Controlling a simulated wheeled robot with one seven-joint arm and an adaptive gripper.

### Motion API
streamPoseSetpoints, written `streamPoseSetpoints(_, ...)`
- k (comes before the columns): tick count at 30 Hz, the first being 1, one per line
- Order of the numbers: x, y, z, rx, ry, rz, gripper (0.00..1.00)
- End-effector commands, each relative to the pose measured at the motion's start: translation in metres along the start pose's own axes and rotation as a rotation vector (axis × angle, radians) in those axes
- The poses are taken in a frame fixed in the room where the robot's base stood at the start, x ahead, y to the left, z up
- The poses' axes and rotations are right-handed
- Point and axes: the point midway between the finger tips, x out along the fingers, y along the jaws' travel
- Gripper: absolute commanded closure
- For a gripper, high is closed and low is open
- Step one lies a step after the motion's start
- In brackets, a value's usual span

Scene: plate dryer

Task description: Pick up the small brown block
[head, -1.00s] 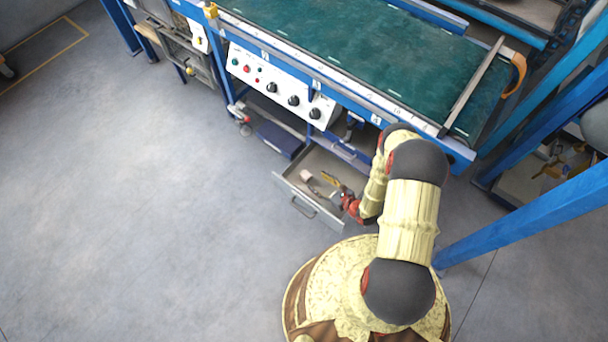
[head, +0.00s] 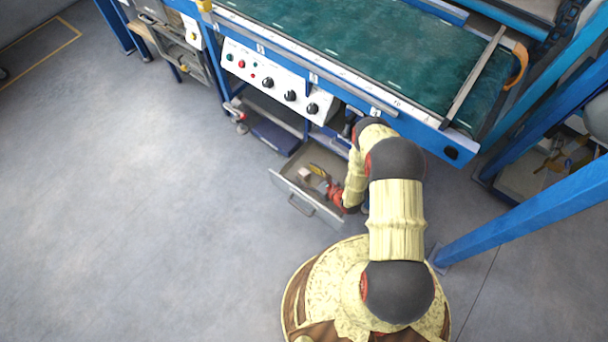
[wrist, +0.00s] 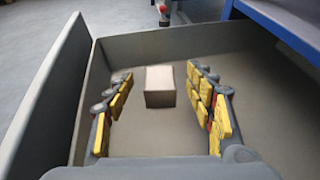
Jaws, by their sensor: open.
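The small brown block (wrist: 160,87) lies on the floor of an open drawer, ahead of my gripper and between the lines of its two fingers in the wrist view. My gripper (wrist: 160,100) is open and empty, with its yellow-padded fingers reaching into the drawer. In the head view the block (head: 305,174) shows as a small pale spot near the drawer's left side. My gripper (head: 319,180) is just to its right there, low in the drawer. I cannot tell the exact gap between fingertips and block.
The grey drawer (wrist: 57,105) has raised walls close around my gripper. A blue machine with a green belt (head: 370,60) and a white control panel (head: 275,82) stands above and behind it. A blue post (head: 530,215) is at the right. Open floor lies to the left.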

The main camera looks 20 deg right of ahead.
Motion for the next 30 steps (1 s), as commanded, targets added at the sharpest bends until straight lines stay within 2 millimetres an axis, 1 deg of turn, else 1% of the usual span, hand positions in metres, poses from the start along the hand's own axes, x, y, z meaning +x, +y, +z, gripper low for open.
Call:
streamPoseSetpoints(2, -0.0002, 0.0000, 0.0001, 0.000, 0.000, 0.000, 0.49)
streamPoseSetpoints(27, -0.0003, 0.0001, 0.0000, 0.000, 0.000, 0.000, 0.97)
streamPoseSetpoints(30, -0.0002, -0.0001, 0.0003, 0.000, -0.001, 0.000, 0.97)
